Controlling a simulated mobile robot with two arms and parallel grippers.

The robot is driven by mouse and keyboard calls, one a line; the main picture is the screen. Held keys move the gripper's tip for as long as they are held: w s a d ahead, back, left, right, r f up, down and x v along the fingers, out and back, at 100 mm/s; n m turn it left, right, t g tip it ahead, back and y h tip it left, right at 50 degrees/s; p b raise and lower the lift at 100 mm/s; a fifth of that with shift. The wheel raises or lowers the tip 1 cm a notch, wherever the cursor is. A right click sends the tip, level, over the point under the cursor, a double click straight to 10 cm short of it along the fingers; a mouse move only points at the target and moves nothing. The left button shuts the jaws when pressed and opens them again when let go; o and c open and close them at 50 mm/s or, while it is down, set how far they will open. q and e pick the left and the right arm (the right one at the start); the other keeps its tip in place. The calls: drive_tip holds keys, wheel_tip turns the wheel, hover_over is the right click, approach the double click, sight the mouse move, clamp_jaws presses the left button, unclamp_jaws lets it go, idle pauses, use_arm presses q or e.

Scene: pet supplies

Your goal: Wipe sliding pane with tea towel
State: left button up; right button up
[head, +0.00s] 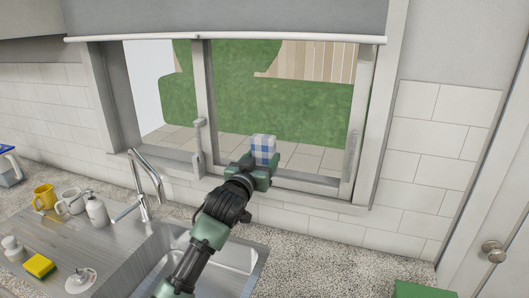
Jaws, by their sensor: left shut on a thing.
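The sliding pane (315,114) is the right part of the window above the sink, in a grey frame, with grass and a fence behind it. My left gripper (262,158) is in front of the pane's lower left part. It is shut on the tea towel (264,146), a small blue and white checked cloth standing up between the fingers. The towel overlaps the glass in the view; I cannot tell whether it touches. My right gripper is out of view.
The steel sink (236,256) lies below my arm, with a tall tap (147,180) to its left. A soap bottle (96,210), mugs and a yellow sponge (40,265) stand on the left. A grey blind (230,18) hangs above. The counter right of the sink is mostly clear.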

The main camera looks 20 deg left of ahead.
use_arm(q)
drive_tip(key=shift+s, duration=0.15)
drive_tip(key=shift+s+p, duration=0.4)
drive_tip(key=shift+s, duration=1.1)
drive_tip(key=shift+w, duration=0.15)
